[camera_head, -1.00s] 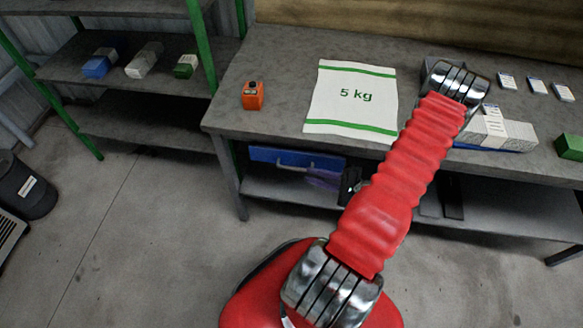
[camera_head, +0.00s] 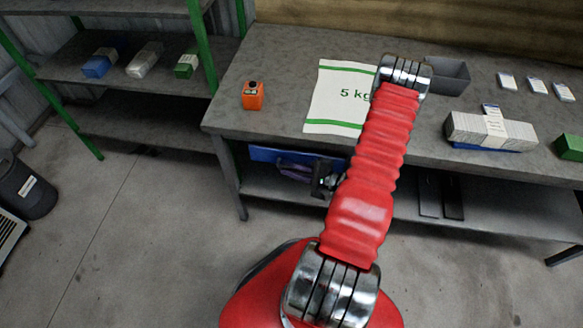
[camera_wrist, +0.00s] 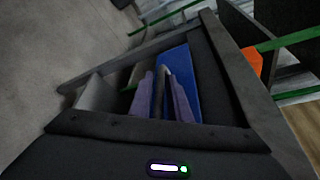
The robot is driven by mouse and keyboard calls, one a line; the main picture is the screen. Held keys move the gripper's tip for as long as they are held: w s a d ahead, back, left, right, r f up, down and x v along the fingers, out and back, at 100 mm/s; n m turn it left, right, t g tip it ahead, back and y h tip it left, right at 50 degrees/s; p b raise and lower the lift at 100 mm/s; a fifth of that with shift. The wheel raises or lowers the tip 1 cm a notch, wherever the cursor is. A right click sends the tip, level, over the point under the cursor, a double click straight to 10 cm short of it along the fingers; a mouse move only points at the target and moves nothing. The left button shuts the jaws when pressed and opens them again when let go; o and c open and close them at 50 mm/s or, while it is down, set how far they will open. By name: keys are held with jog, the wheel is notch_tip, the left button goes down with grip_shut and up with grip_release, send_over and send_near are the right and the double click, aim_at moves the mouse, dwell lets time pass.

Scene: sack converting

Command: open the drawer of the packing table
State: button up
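The packing table (camera_head: 275,70) carries a drawer (camera_head: 262,154) with a blue front under the left part of its top; it looks shut. In the wrist view the drawer's blue front (camera_wrist: 180,62) shows with a grey bar handle (camera_wrist: 161,88). My gripper (camera_head: 292,168) has purple fingers and is at the drawer front in the head view, partly hiding the handle. In the wrist view the two fingers of my gripper (camera_wrist: 162,82) stand either side of the handle, with slim gaps seeming to remain. The fingers look open around it; exact contact is hard to see.
On the table are a white 5 kg sack (camera_head: 335,95), an orange device (camera_head: 252,95), a grey bin (camera_head: 448,74), a bundle of pale bags (camera_head: 485,130) and a green box (camera_head: 570,146). A shelf rack (camera_head: 130,70) stands left. The floor in front is clear.

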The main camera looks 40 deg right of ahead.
jog(key=shift+c, duration=0.4)
grip_shut()
